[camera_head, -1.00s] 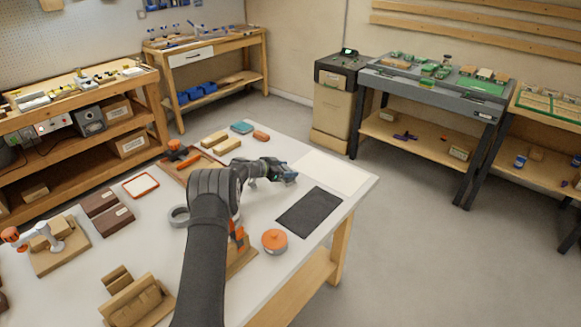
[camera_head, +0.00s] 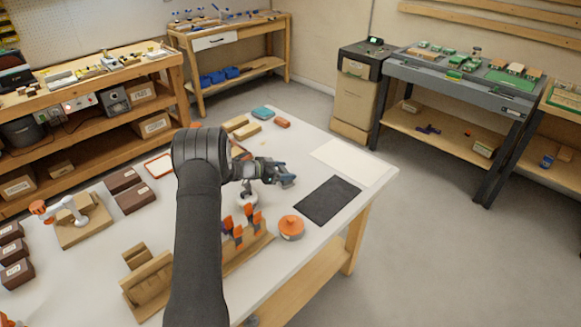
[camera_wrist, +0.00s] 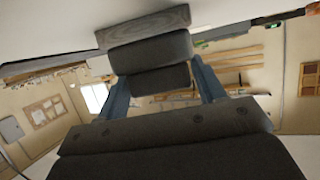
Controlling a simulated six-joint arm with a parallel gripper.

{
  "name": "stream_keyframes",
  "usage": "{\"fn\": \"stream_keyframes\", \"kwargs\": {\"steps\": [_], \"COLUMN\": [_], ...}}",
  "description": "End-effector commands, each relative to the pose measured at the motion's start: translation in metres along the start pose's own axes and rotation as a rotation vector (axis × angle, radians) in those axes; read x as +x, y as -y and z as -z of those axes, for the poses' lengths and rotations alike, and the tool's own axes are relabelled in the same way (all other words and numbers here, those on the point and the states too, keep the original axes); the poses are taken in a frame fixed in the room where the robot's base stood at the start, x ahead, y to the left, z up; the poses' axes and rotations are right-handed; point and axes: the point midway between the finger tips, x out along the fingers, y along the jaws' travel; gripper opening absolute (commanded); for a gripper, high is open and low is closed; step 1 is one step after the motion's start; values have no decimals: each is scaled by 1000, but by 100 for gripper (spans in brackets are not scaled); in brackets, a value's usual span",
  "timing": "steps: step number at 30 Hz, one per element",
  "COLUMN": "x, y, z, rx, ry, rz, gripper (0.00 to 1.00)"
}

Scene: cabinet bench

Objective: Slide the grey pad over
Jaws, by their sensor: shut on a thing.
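My gripper (camera_head: 284,178) is over the table's right part, just left of a dark grey flat sheet (camera_head: 328,200) and below a pale sheet (camera_head: 352,162) in the head view. In the wrist view the blue fingers (camera_wrist: 160,88) are shut on a dark grey block with a lighter, streaked grey slab on its far side, which I take to be the grey pad (camera_wrist: 143,26). In the head view the fingers mostly hide it. I cannot tell whether it touches the table.
A round orange-topped tin (camera_head: 291,228) stands below the dark sheet. Orange-handled tools (camera_head: 240,228) stand in a wooden rack nearer me. The pale sheet is bare.

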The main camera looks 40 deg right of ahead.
Motion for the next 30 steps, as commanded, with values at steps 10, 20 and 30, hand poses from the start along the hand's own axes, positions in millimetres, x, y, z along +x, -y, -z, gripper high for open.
{"fn": "stream_keyframes", "kwargs": {"steps": [10,20,30], "x": [-32,-40,-40], "y": [-10,-13,-13], "z": [-13,-17,-17], "rx": [-1,0,0], "ry": [0,0,0], "rz": [1,0,0], "gripper": [39,39,88]}}
